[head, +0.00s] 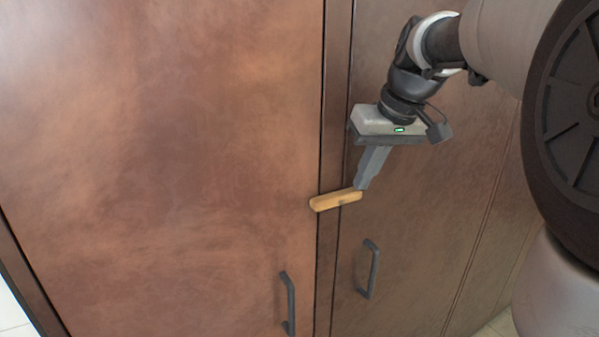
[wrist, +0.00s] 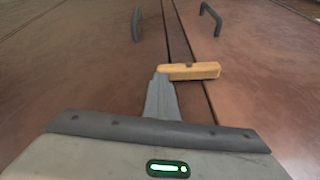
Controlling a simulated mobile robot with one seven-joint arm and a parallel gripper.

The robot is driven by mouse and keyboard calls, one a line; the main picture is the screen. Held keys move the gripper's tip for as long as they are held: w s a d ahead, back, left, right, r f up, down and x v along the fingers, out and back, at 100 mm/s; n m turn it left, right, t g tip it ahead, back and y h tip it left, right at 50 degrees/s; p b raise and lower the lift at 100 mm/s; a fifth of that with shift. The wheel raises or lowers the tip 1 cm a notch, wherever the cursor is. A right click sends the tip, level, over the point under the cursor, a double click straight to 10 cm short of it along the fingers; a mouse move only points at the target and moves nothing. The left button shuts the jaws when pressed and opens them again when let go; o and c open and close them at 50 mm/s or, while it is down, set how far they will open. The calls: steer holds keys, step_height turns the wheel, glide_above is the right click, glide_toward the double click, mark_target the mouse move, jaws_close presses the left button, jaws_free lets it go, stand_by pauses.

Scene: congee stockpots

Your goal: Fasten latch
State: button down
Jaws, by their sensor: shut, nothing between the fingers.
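The latch (head: 334,201) is a small yellow-orange wooden bar across the seam between two brown cabinet doors. In the head view it lies nearly level, its left end a little lower. It also shows in the wrist view (wrist: 195,71). My gripper (head: 361,186) is shut and empty, pointing down, with its fingertips at the right end of the latch. In the wrist view the fingertips (wrist: 161,76) are at the latch's left end. They look to be touching it or very close; I cannot tell which.
The left door (head: 160,150) and the right door (head: 425,200) look closed and fill most of the view. Dark handles (head: 288,303) (head: 370,269) stick out below the latch, one on each door. A strip of pale floor (head: 12,318) shows at the lower left.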

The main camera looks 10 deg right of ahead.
steer(key=shift+s+d+f, duration=0.1)
steer(key=shift+d+f, duration=0.3)
steer(key=shift+f, duration=0.35)
steer(key=d+r+p, duration=0.3)
steer(key=d+r, duration=0.5)
steer(key=r, duration=0.1)
steer(key=shift+s+d+r, duration=0.2)
steer(key=shift+s+r, duration=0.05)
steer(key=shift+r, duration=0.15)
steer(key=s+a+f, duration=0.7)
steer(key=s, duration=0.3)
steer(key=s+a+f+m+t+h, duration=0.1)
steer(key=s+a+f, duration=0.6)
steer(key=s, duration=0.3)
steer(key=shift+a+m+h, duration=0.3)
steer(key=shift+a, duration=0.3)
